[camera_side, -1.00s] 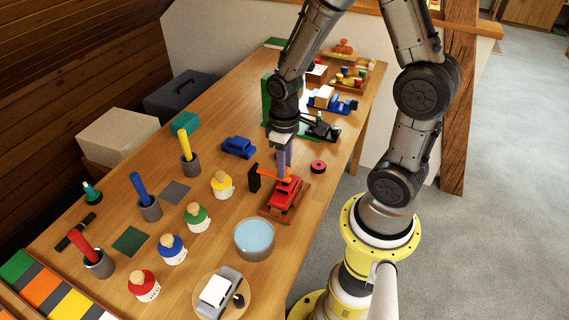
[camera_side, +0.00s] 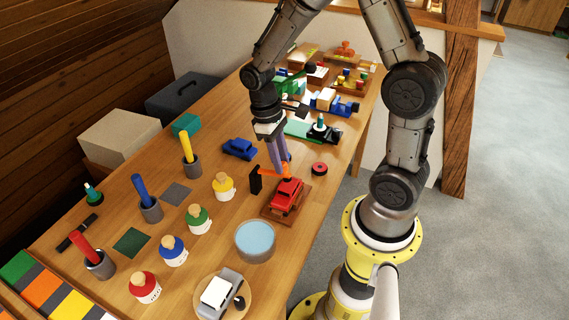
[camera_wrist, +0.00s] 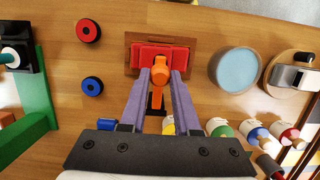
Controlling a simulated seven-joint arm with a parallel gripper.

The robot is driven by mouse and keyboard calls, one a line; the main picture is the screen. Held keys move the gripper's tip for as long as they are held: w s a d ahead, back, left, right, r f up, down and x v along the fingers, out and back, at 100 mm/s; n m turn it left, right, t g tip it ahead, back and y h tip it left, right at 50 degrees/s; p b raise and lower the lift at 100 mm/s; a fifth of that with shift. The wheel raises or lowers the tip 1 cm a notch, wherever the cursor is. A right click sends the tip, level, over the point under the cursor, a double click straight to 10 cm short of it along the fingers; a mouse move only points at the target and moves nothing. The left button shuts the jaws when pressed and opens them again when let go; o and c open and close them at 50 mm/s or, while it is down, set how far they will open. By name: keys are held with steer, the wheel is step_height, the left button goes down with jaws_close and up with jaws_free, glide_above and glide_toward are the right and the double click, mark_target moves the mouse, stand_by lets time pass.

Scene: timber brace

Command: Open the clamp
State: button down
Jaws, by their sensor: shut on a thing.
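A red clamp body (camera_side: 286,194) sits on a small wooden board (camera_side: 270,215) near the table's right edge. It also shows as a red block in the wrist view (camera_wrist: 142,56). An orange lever (camera_side: 268,172) extends from it toward a black upright plate (camera_side: 255,180) on its left. My gripper (camera_side: 283,163) is tilted above the clamp, its purple fingers pointing down at the lever. In the wrist view the gripper (camera_wrist: 161,76) is shut on the orange lever (camera_wrist: 157,96), with its rounded end between the fingertips. Part of the lever is hidden by the fingers.
A red ring (camera_side: 319,168) lies to the right. A green fixture (camera_wrist: 38,95) stands left in the wrist view.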

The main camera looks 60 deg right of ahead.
steer(key=w+r+g, duration=0.1)
steer(key=w+g, duration=0.1)
steer(key=w+r+g, duration=0.1)
steer(key=g, duration=0.1)
steer(key=shift+w+r+g, duration=0.15)
steer(key=shift+w+g, duration=0.15)
steer(key=shift+w, duration=0.05)
steer(key=shift+w+r+g, duration=0.2)
steer(key=shift+w+g, duration=0.35)
steer(key=shift+g, duration=0.05)
steer(key=shift+w+r+g, duration=0.15)
steer(key=shift+w+g, duration=0.35)
steer(key=shift+g, duration=0.1)
steer(key=shift+w+r+g, duration=0.15)
steer(key=shift+w+g, duration=1)
steer(key=shift+g, duration=0.25)
steer(key=c, duration=0.6)
jaws_free()
